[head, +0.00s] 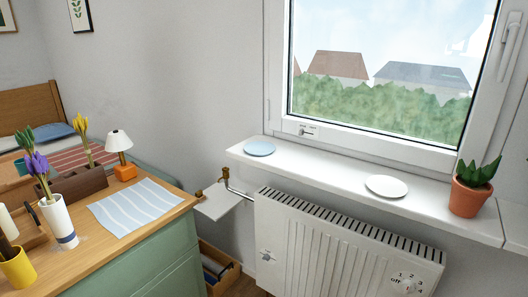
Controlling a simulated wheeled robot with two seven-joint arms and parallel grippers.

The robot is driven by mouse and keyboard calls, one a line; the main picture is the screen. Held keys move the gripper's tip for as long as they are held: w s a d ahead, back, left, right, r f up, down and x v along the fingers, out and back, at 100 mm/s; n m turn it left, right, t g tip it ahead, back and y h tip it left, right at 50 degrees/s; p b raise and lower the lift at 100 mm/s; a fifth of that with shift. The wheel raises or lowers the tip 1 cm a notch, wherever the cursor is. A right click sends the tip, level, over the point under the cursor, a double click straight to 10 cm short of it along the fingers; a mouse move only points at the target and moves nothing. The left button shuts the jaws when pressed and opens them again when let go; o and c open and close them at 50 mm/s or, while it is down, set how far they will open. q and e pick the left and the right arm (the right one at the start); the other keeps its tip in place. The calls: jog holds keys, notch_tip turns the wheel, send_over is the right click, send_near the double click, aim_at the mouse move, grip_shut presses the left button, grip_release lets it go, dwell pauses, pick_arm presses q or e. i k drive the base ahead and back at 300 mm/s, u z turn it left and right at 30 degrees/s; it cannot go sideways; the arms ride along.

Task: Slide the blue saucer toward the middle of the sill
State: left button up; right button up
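The blue saucer (259,148) lies flat near the left end of the white window sill (325,177). A white saucer (386,186) lies flat on the sill to its right, with bare sill between the two. Neither of my grippers shows in the head view.
A potted plant (470,190) stands at the sill's right. A white radiator (340,245) is below the sill. At left, a green cabinet (150,260) holds a striped cloth (136,206), a small lamp (119,150) and flowers in a white vase (60,220).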

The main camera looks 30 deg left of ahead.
aim_at(257, 148)
jog(key=k, duration=0.55)
jog(key=u, duration=0.8)
jog(key=i, duration=1.5)
jog(key=u, duration=0.3)
